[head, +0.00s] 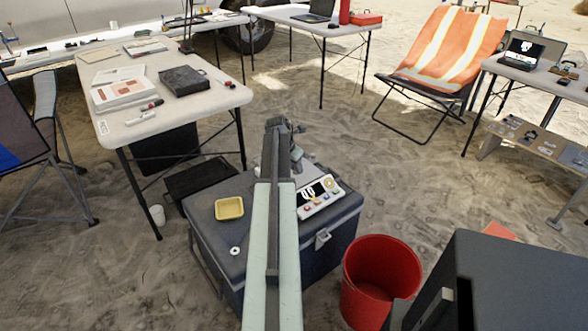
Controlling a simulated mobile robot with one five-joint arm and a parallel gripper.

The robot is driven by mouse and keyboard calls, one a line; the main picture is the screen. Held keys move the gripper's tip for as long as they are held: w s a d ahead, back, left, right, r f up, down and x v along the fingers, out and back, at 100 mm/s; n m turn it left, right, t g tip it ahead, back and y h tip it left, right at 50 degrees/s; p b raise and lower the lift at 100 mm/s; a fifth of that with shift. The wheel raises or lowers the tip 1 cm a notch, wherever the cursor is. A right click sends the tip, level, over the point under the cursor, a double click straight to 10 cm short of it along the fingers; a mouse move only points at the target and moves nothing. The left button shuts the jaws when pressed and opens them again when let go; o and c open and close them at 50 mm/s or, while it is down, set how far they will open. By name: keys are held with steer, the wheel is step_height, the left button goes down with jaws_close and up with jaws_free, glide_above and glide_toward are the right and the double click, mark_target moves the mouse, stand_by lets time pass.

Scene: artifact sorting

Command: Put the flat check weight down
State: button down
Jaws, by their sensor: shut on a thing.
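My arm reaches forward over a dark blue cooler box (210,272). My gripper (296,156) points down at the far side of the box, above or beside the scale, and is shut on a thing. My arm hides most of what it holds, so the flat check weight's shape cannot be made out. A scale (320,198) with a lit display and coloured buttons sits on the lid, its pan partly hidden behind my arm. I cannot tell whether the held thing touches the pan.
A yellow tray (229,208) and a small white ring (235,251) lie on the lid, left of my arm. A red bucket (380,275) stands right of the box. A table (180,115) with papers and a dark case stands at left. Sand is open behind the box.

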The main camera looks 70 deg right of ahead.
steer(key=w+d, duration=0.1)
steer(key=d, duration=0.1)
steer(key=w+d, duration=0.1)
steer(key=d, duration=0.1)
steer(key=w+d, duration=0.1)
steer(key=d, duration=0.1)
steer(key=shift+w+f, duration=0.1)
steer(key=shift+f, duration=0.25)
step_height(320, 180, down, 4)
steer(key=b, duration=0.4)
steer(key=shift+a+r, duration=0.1)
steer(key=shift+r, duration=0.2)
steer(key=c, duration=1.6)
jaws_free()
steer(key=shift+f, duration=0.2)
steer(key=o, duration=0.4)
steer(key=shift+r, duration=0.15)
steer(key=p+v, duration=1.1)
steer(key=v, duration=0.1)
